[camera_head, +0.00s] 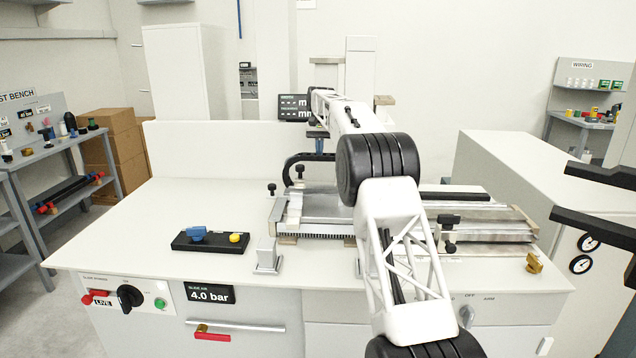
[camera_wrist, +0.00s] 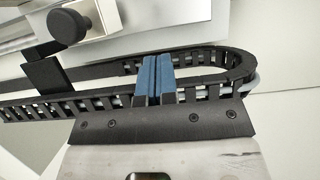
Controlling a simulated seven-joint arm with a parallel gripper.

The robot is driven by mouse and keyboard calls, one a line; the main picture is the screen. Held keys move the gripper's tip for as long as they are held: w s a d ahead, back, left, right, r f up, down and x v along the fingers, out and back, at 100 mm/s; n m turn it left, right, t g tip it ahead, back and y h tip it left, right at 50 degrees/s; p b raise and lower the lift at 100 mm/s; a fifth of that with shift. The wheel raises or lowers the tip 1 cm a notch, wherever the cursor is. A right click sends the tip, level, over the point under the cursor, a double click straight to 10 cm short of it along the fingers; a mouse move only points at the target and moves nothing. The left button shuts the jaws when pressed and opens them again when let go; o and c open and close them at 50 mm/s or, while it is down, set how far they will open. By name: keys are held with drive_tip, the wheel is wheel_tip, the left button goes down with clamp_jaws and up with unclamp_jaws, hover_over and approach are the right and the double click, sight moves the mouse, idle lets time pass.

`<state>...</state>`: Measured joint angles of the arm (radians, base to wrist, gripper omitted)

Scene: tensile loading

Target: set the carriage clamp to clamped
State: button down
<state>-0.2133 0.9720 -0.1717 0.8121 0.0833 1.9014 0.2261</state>
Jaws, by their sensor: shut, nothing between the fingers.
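My gripper (camera_head: 319,145) is at the back of the machine, partly behind my arm. In the wrist view its two blue fingers (camera_wrist: 154,80) are pressed together with nothing between them. They hang over the black cable chain (camera_wrist: 215,75). A black clamp knob (camera_wrist: 70,24) on a dark bracket is at the upper left of the wrist view, apart from the fingers. In the head view, black knobs stand at the left of the silver carriage (camera_head: 325,205), one at its corner (camera_head: 272,188) and one behind (camera_head: 300,170). I cannot tell which is the carriage clamp or its setting.
Another black knob (camera_head: 449,247) is at the rail's front right. A black tray (camera_head: 210,247) with blue and yellow parts and a metal block (camera_head: 267,255) stand on the white bench (camera_head: 140,225). The bench's left side is clear. A display (camera_head: 293,107) stands behind.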

sight(317, 197)
drive_tip(key=shift+s+f, duration=0.1)
idle(0.3)
drive_tip(key=x, duration=0.9)
drive_tip(key=shift+s+f, duration=0.15)
drive_tip(key=shift+f, duration=0.25)
drive_tip(key=shift+s+r, duration=0.1)
drive_tip(key=shift+s, duration=1.85)
drive_tip(key=shift+s, duration=0.15)
drive_tip(key=shift+s, duration=1.95)
drive_tip(key=shift+w, duration=0.1)
